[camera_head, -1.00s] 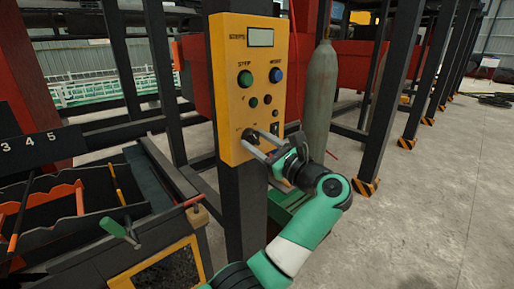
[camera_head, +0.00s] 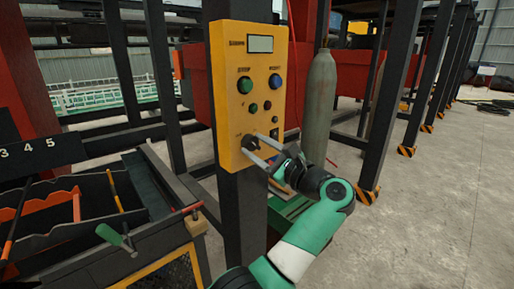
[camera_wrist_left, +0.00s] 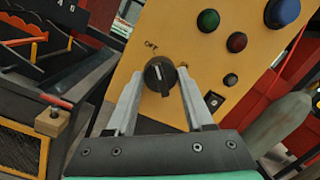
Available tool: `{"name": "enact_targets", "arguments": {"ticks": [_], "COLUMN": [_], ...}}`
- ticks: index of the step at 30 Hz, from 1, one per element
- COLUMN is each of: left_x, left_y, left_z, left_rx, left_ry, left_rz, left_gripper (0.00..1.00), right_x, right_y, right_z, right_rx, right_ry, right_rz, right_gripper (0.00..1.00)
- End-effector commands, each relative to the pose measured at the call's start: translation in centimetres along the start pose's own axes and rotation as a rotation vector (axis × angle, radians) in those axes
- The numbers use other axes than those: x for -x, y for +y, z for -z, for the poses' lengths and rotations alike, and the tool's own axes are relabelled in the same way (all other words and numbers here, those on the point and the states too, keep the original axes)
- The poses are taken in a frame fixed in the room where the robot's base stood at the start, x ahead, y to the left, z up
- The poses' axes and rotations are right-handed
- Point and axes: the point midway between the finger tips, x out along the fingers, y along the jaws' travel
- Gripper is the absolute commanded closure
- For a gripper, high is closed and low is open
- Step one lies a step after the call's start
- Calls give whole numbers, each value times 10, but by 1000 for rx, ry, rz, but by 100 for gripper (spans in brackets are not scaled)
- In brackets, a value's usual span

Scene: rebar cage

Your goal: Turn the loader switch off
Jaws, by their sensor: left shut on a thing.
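The loader switch is a black rotary knob (camera_head: 249,142) low on the yellow control panel (camera_head: 230,95). In the left wrist view the knob (camera_wrist_left: 160,76) sits between the two grey fingers, with a white mark on its face and an "OFF" label above it to the left. My left gripper (camera_head: 257,147) reaches the panel from the lower right, and its fingers are shut on the knob's sides. The fingers partly hide the knob in the head view. My right gripper is not in view.
Above the knob are a green button (camera_head: 244,84), a blue button (camera_head: 275,81) and smaller buttons. The panel is fixed to a dark post (camera_head: 245,215). A grey gas cylinder (camera_head: 319,105) stands to the right. A black tool bin (camera_head: 75,225) is at the left.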

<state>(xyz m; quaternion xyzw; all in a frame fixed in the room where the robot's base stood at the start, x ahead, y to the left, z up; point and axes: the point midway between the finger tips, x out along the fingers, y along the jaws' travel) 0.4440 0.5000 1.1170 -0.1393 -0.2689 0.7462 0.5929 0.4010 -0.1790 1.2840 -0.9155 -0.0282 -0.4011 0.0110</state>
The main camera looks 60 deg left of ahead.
Motion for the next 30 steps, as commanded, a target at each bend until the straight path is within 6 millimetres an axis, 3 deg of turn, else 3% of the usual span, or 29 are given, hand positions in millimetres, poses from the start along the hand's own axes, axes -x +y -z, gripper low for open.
{"name": "enact_targets", "arguments": {"ticks": [1, 5, 17, 30], "left_x": [0, 0, 9, 101], "left_y": [0, 0, -2, -2], "left_z": [0, 0, -1, -2], "left_rx": [3, 2, 0, -2], "left_ry": [0, 0, 1, 1], "left_rz": [1, 1, 3, 3], "left_gripper": [42, 19, 18, 18], "right_x": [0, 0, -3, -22], "right_y": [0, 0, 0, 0], "right_z": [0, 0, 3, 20], "right_rx": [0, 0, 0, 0], "right_ry": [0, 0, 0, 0], "right_rz": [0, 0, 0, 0], "right_gripper": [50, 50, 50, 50]}}
